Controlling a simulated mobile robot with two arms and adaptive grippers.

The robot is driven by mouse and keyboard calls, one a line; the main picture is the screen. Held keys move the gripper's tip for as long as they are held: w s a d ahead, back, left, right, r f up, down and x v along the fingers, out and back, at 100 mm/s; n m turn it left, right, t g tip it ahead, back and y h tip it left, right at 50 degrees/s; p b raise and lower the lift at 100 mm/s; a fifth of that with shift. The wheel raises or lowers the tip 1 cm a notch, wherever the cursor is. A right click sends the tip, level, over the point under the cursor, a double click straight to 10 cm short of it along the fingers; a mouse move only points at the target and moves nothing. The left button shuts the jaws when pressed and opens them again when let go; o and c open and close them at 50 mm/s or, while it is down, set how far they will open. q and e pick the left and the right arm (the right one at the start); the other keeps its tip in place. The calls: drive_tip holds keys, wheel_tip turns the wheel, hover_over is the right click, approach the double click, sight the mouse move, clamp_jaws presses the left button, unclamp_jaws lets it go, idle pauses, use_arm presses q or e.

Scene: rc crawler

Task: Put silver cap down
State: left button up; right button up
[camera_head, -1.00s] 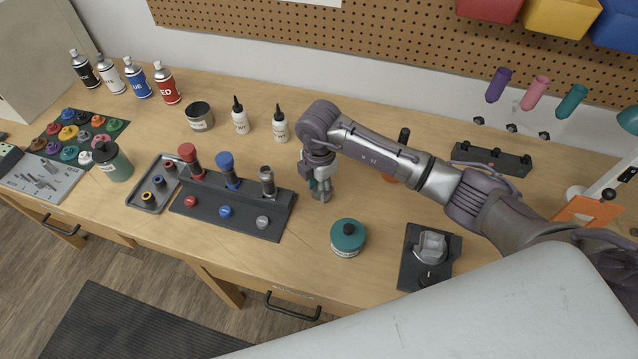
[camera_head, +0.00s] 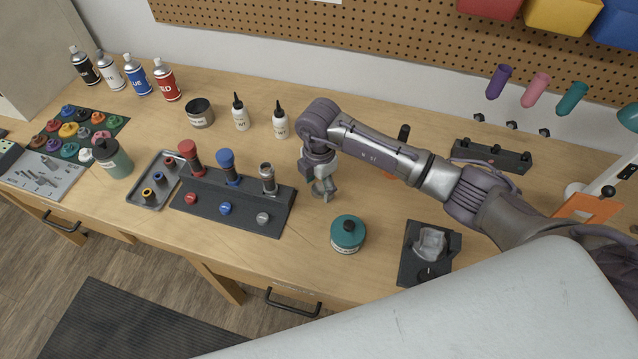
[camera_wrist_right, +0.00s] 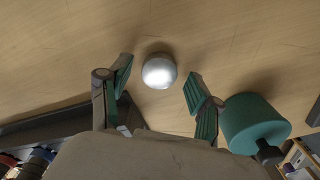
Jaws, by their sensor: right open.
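The silver cap (camera_wrist_right: 159,73) is a shiny round piece resting on the bare wooden tabletop in the right wrist view. My right gripper (camera_wrist_right: 152,95) is open, with its teal-padded fingers apart on either side of the cap and not touching it. In the head view my right gripper (camera_head: 324,190) points down at the table, just right of the dark stand; the cap cannot be clearly made out there. My left gripper is not in view.
The dark stand (camera_head: 245,220) holds red, blue and silver cylinders with matching knobs. A teal jar (camera_head: 347,234) stands close to the right gripper, also at right in the wrist view (camera_wrist_right: 250,122). A dark fixture (camera_head: 411,266) lies further right. White bottles (camera_head: 280,124) stand behind.

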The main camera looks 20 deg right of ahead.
sight(319, 188)
wheel_tip(319, 188, up, 12)
drive_tip(key=b, duration=0.3)
drive_tip(key=shift+f, duration=0.15)
idle(0.4)
